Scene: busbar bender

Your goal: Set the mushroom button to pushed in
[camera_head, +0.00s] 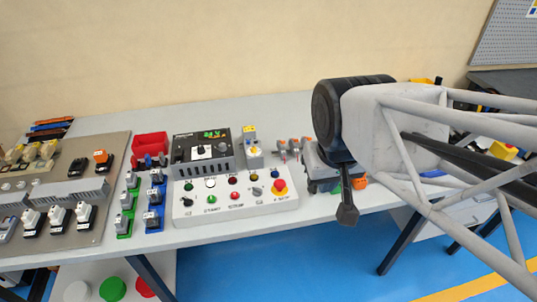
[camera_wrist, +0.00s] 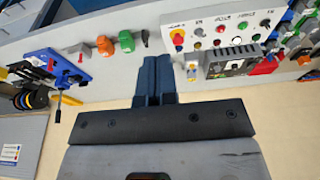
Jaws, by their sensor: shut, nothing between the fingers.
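The red mushroom button (camera_head: 280,186) sits on a yellow base at the right end of the white control panel (camera_head: 215,210). In the wrist view the button (camera_wrist: 178,40) is at the panel's near left end, just right of my fingertips. I cannot tell whether it is pushed in or out. My gripper (camera_head: 347,215) is shut and empty, apart from the panel and to the right of the button in the head view. Its closed fingers (camera_wrist: 155,64) point toward the table area beside the panel in the wrist view.
A grey box with a display (camera_head: 202,147) stands behind the panel. Green and blue terminal blocks (camera_head: 154,200) and a red bin (camera_head: 150,146) are to its left.

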